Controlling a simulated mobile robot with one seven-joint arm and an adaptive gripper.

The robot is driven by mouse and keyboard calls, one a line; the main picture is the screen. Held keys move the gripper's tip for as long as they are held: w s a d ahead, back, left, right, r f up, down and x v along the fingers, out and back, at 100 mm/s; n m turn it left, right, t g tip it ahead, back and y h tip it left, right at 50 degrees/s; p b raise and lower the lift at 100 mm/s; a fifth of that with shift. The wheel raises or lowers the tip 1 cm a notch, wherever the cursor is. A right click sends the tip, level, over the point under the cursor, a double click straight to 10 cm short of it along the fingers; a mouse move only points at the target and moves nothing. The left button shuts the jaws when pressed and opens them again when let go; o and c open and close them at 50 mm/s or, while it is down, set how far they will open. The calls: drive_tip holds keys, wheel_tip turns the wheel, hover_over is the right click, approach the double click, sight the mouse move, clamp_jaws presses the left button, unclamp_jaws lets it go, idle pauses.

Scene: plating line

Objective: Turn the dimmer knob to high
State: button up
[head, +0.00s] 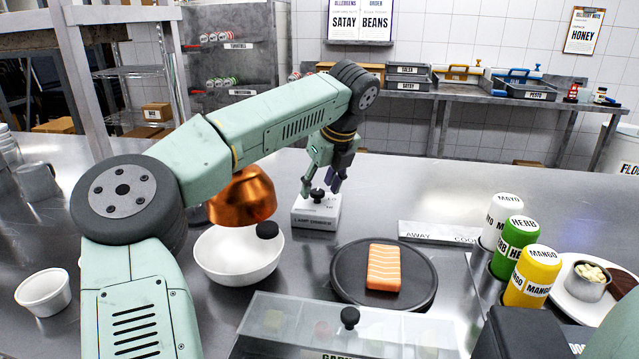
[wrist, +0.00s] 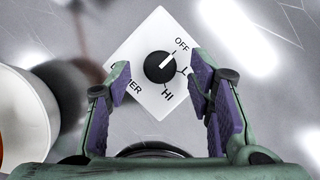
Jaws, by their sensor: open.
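The dimmer is a white box (head: 316,214) on the steel counter, with a black knob (head: 317,195) on top. In the wrist view the knob (wrist: 159,67) is near the middle of the white plate (wrist: 146,34). Its white pointer line aims up and right, near the OFF mark; a partly covered L mark and HI follow around the right side. My gripper (head: 320,187) is over the box, pointing down. In the wrist view my gripper (wrist: 160,80) is open, its purple-padded fingers on either side of the knob with gaps between.
A white bowl (head: 238,262) and a copper pot or lamp shade (head: 242,196) are left of the dimmer. A dark round plate (head: 342,278) with a salmon piece (head: 384,268) is in front. Labelled bottles (head: 514,247) stand at right. The counter behind the dimmer is clear.

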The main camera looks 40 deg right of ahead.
drive_tip(key=shift+w+f, duration=0.15)
drive_tip(key=shift+f, duration=0.25)
drive_tip(key=shift+c, duration=0.3)
clamp_jaws()
